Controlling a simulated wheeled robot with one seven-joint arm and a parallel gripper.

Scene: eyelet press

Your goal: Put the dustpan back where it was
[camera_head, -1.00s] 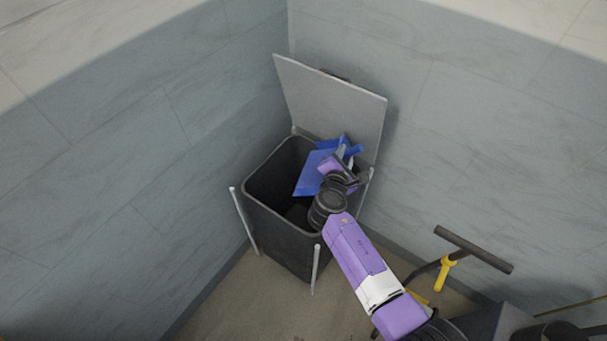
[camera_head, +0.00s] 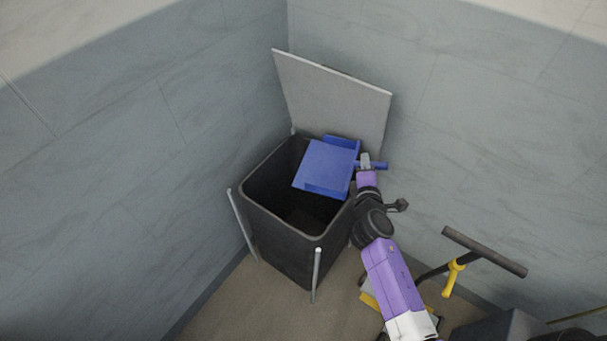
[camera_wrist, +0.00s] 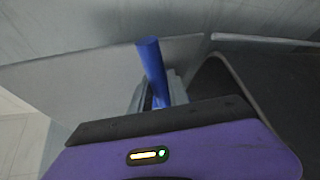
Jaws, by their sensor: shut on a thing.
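The blue dustpan (camera_head: 328,166) is above the right part of the open dark bin (camera_head: 281,235), its pan spread over the opening. My gripper (camera_head: 366,163) is at the bin's right rim and is shut on the dustpan's handle. In the wrist view, the blue handle (camera_wrist: 152,68) stands up between my gripper's fingers (camera_wrist: 158,92); the pan itself is hidden there. I cannot tell whether the pan touches the bin's rim.
The bin's grey lid (camera_head: 335,95) stands raised at the back, close to the walls. Pale posts (camera_head: 316,275) stand at the bin's front corners. A dark T-shaped handle with a yellow part (camera_head: 453,278) stands at the right. Floor is free front left.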

